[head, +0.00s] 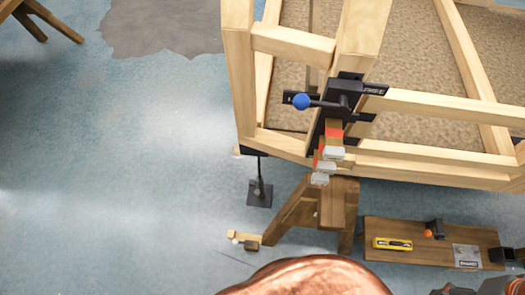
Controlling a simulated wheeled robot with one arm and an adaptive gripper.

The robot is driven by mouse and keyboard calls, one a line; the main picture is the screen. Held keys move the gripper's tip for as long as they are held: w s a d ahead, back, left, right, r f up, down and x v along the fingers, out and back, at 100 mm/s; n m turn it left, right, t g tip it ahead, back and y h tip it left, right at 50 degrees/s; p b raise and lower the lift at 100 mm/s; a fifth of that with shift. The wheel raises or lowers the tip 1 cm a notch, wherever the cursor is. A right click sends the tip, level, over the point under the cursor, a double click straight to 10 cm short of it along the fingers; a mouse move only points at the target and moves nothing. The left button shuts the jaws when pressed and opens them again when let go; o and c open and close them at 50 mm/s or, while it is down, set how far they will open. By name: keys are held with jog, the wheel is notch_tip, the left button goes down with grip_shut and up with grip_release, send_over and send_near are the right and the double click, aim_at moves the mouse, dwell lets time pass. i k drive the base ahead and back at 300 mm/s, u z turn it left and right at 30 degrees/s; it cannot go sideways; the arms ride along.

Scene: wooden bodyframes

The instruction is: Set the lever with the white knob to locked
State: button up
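My gripper's fingers do not show.
A blue-knobbed lever (301,101) points left on the wooden bodyframe (291,44). A trestle (338,204) stands underneath. An orange knob (427,233) is on a low board (384,226).

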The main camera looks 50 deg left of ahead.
aim_at(235, 242)
jog(key=u, duration=1.65)
jog(key=k, duration=0.75)
jog(key=u, duration=1.25)
jog(key=k, duration=1.1)
jog(key=u, duration=1.1)
jog(key=i, duration=1.15)
jog(key=z, duration=0.2)
